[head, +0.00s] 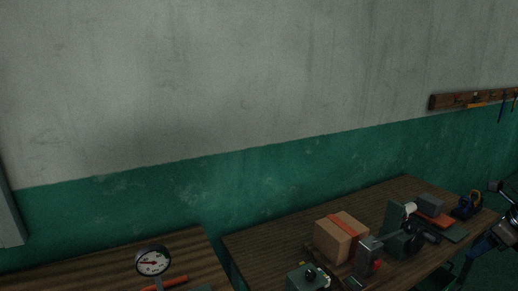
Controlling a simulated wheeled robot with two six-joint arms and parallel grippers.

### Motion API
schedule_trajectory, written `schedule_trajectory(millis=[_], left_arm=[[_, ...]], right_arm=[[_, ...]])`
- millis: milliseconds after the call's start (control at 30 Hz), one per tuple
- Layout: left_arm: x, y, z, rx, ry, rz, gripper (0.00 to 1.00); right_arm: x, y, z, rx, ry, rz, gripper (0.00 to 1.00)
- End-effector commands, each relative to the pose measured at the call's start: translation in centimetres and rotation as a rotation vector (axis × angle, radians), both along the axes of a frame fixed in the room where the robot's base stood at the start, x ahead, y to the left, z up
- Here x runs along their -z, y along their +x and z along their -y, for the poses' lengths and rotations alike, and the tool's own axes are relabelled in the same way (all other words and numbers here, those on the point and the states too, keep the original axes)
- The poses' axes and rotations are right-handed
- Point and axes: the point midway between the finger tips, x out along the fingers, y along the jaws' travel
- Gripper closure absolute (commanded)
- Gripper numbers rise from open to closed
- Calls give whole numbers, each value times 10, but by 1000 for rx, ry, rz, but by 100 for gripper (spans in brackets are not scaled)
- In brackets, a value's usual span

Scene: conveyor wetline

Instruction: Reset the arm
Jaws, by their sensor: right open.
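My right arm comes in at the right edge, dark and partly cut off. Its gripper (456,273) seems to be low beside the right end of the workbench; it is small and dark there, with its jaws apart and nothing seen between them. My left gripper is not in view.
A wooden workbench (290,236) carries a cardboard box (341,238) with an orange strip, a green machine (398,232) and small tools. A second bench (100,264) at lower left has a round dial gauge (153,262). A tool rack (455,101) hangs on the wall.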

Motion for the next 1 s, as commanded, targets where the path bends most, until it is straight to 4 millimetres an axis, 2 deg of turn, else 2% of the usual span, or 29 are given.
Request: schedule_trajectory(millis=[33, 100, 367, 567, 667, 767, 867, 900, 967, 1000], left_arm=[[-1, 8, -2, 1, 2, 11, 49], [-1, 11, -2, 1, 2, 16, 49], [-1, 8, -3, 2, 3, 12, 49], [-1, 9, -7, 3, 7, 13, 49], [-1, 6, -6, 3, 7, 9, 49], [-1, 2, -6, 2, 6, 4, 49], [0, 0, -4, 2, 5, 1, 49], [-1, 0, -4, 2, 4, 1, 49], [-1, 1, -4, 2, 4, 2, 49], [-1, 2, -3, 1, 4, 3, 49]], right_arm=[[0, 0, 0, 0, 0, 0, 45], [13, 5, -8, -1, 59, 1, 45], [55, 24, -39, 18, 299, 16, 45], [107, 43, -72, 107, 620, 25, 45], [142, 52, -88, 210, 831, 25, 45], [194, 59, -100, 399, 1093, 15, 45], [268, 57, -101, 708, 1377, -4, 45], [298, 52, -98, 837, 1463, -9, 45], [341, 41, -93, 1026, 1564, -20, 45], [370, 31, -90, 1147, 1614, -25, 45]])
